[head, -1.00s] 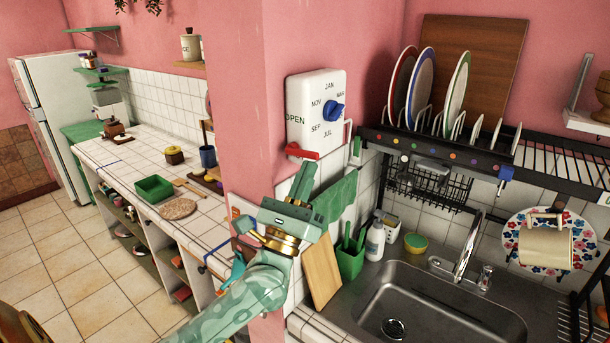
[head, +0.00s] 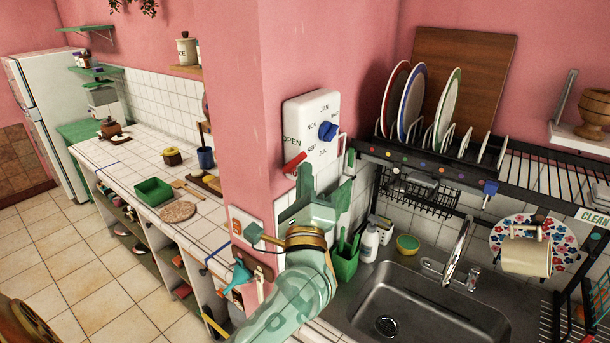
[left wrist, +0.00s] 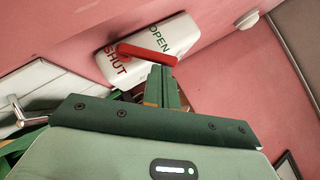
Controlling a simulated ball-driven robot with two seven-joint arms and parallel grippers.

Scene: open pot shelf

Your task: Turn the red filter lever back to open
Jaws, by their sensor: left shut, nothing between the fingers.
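The red filter lever (head: 295,163) is on the lower part of a white box (head: 309,116) on the pink wall corner. It slants in the head view, its left end lower, below the word OPEN. In the left wrist view the lever (left wrist: 147,54) crosses the box's end face (left wrist: 180,38), between the words SHUT and OPEN. My left gripper (head: 305,172) is shut and empty, just below and right of the lever. In the left wrist view its fingertips (left wrist: 160,74) are close to the lever's right end; I cannot tell whether they touch. My right gripper is out of view.
A blue knob (head: 327,131) sits on the box's front. A dish rack (head: 430,163) with plates is to the right, above the sink (head: 430,310). A green utensil holder (head: 345,263) stands below. A tiled counter (head: 130,160) runs back left.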

